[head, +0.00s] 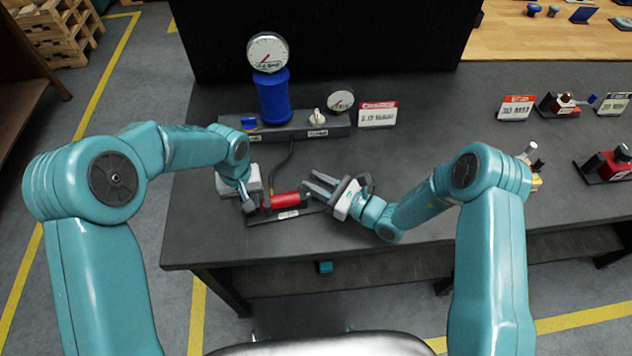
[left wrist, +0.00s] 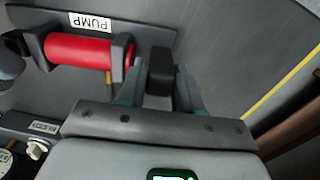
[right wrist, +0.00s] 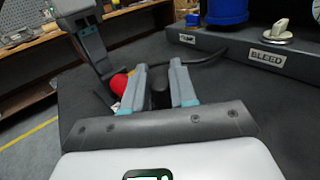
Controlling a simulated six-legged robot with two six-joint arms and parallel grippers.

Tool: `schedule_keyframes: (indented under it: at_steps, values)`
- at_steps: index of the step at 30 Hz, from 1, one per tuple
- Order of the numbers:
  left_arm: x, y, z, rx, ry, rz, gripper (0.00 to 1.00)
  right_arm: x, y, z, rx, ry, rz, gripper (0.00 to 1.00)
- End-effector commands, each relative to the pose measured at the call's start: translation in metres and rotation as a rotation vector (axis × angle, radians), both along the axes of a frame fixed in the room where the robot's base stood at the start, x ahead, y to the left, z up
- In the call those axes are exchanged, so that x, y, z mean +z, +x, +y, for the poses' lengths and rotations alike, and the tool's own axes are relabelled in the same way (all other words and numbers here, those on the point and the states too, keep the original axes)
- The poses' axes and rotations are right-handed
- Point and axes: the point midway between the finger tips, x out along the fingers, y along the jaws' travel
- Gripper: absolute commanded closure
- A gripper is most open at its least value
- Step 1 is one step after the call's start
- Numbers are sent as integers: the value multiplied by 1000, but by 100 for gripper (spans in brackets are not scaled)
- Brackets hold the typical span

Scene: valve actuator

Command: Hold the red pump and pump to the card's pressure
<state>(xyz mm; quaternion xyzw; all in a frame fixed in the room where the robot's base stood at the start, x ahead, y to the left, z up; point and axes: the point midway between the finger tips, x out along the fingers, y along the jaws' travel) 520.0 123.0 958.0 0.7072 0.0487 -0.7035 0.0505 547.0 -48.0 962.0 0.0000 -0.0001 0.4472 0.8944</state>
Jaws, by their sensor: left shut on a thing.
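The red pump (head: 285,200) lies on a dark labelled base near the table's front edge; it also shows in the left wrist view (left wrist: 88,50). My left gripper (head: 247,200) is shut on a black block (left wrist: 160,72) at the pump's left end. My right gripper (head: 312,186) points left at the pump's right end, its fingers apart. In the right wrist view a black knob (right wrist: 160,92) shows between those fingers. The card (head: 378,114) has a red top and small print reading about 1.0. The large gauge (head: 267,52) stands on a blue cylinder (head: 273,97).
A grey manifold (head: 285,131) carries a bleed knob (head: 317,117), labelled in the right wrist view, and a blue lever (head: 249,123). A small gauge (head: 340,100) is behind it. A black hose (head: 287,158) runs to the pump. Other cards and devices stand at right.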

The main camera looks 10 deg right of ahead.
Motion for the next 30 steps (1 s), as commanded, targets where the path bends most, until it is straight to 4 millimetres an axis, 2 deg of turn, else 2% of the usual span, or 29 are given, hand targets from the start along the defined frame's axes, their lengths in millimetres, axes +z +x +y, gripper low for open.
schedule_keyframes:
  at_steps: [4, 9, 12, 22, 23, 24, 30]
  values:
    - [-5, -4, 0, 0, 1, 13, 100, -1, 1, -7, -2, 1, -1, 100]
    - [-5, -4, 0, 0, 1, 13, 100, 0, 7, -39, -5, 0, -4, 100]
    - [-5, -4, 0, 1, 1, 13, 100, -1, 8, -51, -3, 0, -2, 100]
    - [-5, -3, 1, 1, 3, 13, 100, 0, 9, -56, -6, 0, -2, 100]
    - [-5, -3, 1, 1, 3, 13, 100, 0, 9, -56, -7, 0, -2, 64]
    - [-5, -3, 2, 1, 3, 13, 100, 0, 9, -56, -7, 0, -2, 55]
    - [-4, -3, 1, 1, 3, 12, 100, -1, 8, -54, -3, 0, -1, 55]
